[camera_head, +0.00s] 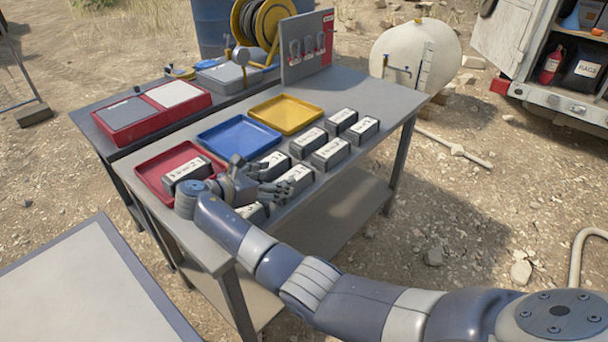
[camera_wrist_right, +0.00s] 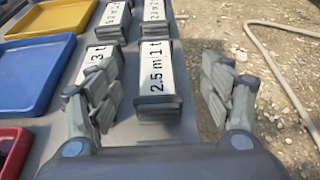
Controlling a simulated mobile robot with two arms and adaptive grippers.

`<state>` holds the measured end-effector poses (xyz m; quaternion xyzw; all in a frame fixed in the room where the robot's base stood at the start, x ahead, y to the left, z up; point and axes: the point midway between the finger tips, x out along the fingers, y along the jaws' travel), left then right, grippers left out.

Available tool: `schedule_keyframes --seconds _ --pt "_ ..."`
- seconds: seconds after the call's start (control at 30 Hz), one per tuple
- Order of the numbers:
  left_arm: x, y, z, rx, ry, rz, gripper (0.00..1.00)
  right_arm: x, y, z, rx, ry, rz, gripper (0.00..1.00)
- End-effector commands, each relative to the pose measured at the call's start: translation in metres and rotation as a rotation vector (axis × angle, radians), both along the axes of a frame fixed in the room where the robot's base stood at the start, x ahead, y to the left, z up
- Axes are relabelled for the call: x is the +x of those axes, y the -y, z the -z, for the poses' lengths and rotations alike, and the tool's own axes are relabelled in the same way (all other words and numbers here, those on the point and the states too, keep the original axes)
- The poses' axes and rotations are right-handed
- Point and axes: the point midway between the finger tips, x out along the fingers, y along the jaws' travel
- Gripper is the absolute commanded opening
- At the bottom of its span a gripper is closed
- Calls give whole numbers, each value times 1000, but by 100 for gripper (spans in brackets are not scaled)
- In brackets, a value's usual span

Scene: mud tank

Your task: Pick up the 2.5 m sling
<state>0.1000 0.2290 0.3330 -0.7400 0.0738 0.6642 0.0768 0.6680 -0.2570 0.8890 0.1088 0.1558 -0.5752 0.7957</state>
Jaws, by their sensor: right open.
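The 2.5 m sling is a dark grey bundle with a white label reading "2.5 m 1 t" (camera_wrist_right: 156,76). It lies on the grey table, and in the head view it appears to be the bundle (camera_head: 298,176) just ahead of my right gripper (camera_head: 276,184). My right gripper (camera_wrist_right: 167,88) is open, with its fingers on either side of the sling in the wrist view. The sling's near end is partly hidden by the hand in the head view. My left gripper is not in view.
A similar bundle (camera_wrist_right: 100,58) lies close left of the sling; several more (camera_head: 330,153) stand beyond it. Another bundle (camera_head: 185,170) lies in the red tray (camera_head: 148,171). Blue (camera_head: 238,136) and yellow (camera_head: 286,113) trays line the table. A tool board (camera_head: 306,48) stands at the back.

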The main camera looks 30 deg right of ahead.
Motion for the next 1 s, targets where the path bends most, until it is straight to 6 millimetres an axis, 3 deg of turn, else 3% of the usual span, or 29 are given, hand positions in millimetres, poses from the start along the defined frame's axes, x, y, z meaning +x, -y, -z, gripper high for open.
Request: schedule_keyframes --seconds 0.1,0.47,0.83,1.0 --pt "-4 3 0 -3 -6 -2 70 2 -7 3 13 -1 -13 73" --pt "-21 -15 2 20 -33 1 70 17 34 22 16 0 -14 73" --pt "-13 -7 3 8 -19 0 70 32 75 37 15 -1 -12 73" --pt "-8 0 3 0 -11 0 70 35 82 40 16 0 -15 73"
